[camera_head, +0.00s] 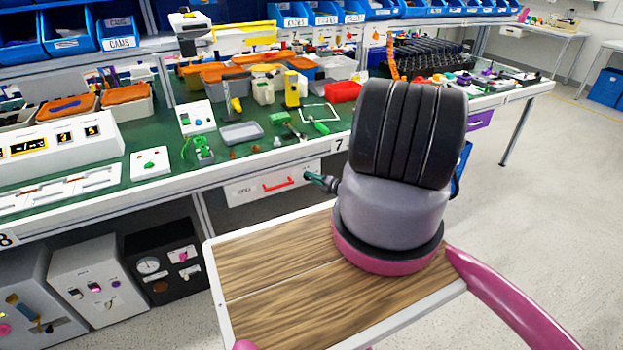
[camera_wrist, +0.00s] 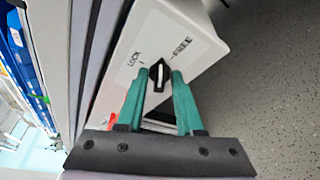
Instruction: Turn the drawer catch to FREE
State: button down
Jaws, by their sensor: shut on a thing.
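The drawer catch (camera_wrist: 158,74) is a black rotary knob with a white pointer line on a white drawer front (camera_wrist: 195,62). LOCK is printed to its left and FREE to its upper right in the wrist view. The pointer line runs roughly upright in that view, between the two words. My gripper (camera_wrist: 159,76) has one green finger on each side of the knob and is shut on it. In the head view my gripper (camera_head: 311,178) meets the right part of the drawer front (camera_head: 240,192), and the knob is hidden there.
A red drawer handle (camera_head: 278,184) sits left of my gripper. The drawer hangs under a green-topped workbench (camera_head: 265,160) crowded with parts and bins. Grey and black boxes with dials (camera_head: 98,280) stand below at the left. The floor (camera_head: 540,200) at the right is clear.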

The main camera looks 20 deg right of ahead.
jog(key=m, duration=0.1)
jog(key=m+t, duration=0.1)
jog(key=m+y, duration=0.1)
jog(key=m, duration=0.1)
jog(key=shift+d+f, duration=0.15)
jog(key=shift+f, duration=0.15)
jog(key=shift+m+t, duration=0.3)
jog(key=shift+m, duration=0.1)
jog(key=c, duration=0.8)
grip_release()
jog(key=shift+c, duration=0.2)
jog(key=v, duration=1)
jog(key=shift+s+d, duration=0.3)
jog(key=shift+f, duration=0.1)
